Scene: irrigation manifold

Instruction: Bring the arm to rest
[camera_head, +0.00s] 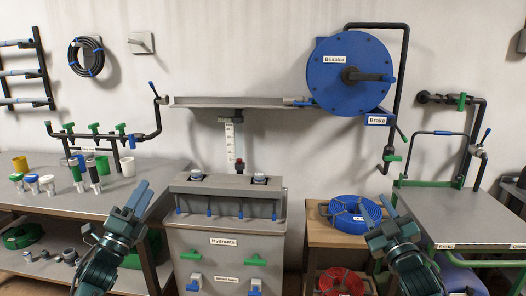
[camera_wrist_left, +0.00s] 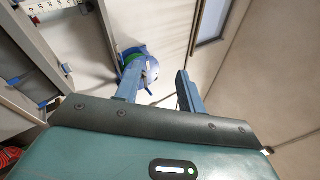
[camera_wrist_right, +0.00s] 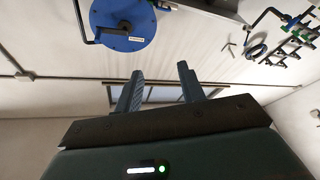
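My left gripper (camera_head: 139,194) is raised in front of the left bench, with its fingers pointing up. In the left wrist view its two blue fingers (camera_wrist_left: 158,70) are apart with nothing held between them. My right gripper (camera_head: 377,209) is raised in front of the small wooden table. In the right wrist view its fingers (camera_wrist_right: 160,70) are also apart and empty. Neither gripper appears to touch anything.
The left bench (camera_head: 60,200) carries several cups and valves. The grey hydrant cabinet (camera_head: 225,262) stands between the arms. A blue hose coil (camera_head: 355,214) lies on the wooden table (camera_head: 318,235). A blue reel (camera_head: 350,75) hangs on the wall.

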